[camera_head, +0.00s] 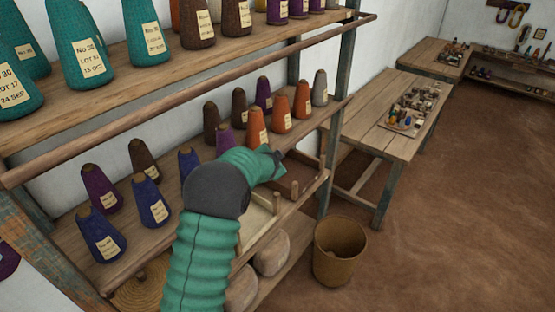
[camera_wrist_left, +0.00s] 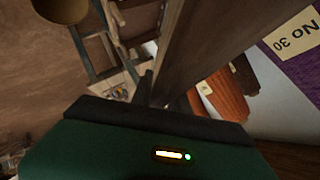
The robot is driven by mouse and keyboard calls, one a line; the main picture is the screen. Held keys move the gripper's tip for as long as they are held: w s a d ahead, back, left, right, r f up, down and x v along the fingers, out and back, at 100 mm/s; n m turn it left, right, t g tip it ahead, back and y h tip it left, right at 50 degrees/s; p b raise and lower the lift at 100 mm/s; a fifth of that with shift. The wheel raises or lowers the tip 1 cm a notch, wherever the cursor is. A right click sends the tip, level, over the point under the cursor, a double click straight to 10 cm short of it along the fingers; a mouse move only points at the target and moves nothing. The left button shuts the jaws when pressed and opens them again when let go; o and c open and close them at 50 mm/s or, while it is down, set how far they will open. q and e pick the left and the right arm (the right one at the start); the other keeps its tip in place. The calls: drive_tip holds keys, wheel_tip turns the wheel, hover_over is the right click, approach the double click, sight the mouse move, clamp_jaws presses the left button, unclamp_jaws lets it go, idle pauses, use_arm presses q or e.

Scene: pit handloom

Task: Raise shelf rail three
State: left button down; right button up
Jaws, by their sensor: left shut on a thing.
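My left arm, in a teal ribbed sleeve, rises from the bottom of the head view and bends right at a dark elbow. My left gripper (camera_head: 279,160) is at the front edge of the cone shelf, partly hidden by its own wrist. In the left wrist view, the gripper (camera_wrist_left: 146,90) is shut at the near end of a long brown wooden rail (camera_wrist_left: 205,38). The rail runs in front of orange and purple cones. The contact itself is mostly hidden. Another rail (camera_head: 190,97) runs along the upper shelf front. My right gripper is not in view.
Yarn cones stand close behind the gripper, including an orange cone (camera_head: 281,114). Below are trays with short pegs (camera_head: 294,188). A brown bin (camera_head: 339,252) stands on the floor beside the rack. A wooden table (camera_head: 375,115) stands further right, with open floor before it.

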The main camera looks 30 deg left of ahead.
use_arm(q)
drive_tip(key=a+n+h+b, duration=0.1)
drive_tip(key=h+b, duration=0.1)
drive_tip(key=a+n+h+b, duration=0.1)
drive_tip(key=a+h+b, duration=0.1)
drive_tip(key=b, duration=0.1)
drive_tip(key=shift+a+f+g, duration=0.15)
drive_tip(key=shift+a+g, duration=0.15)
drive_tip(key=shift+g, duration=0.1)
drive_tip(key=shift+f, duration=0.1)
idle(0.3)
drive_tip(key=c, duration=1.5)
unclamp_jaws()
drive_tip(key=shift+o, duration=1.1)
drive_tip(key=shift+a, duration=0.2)
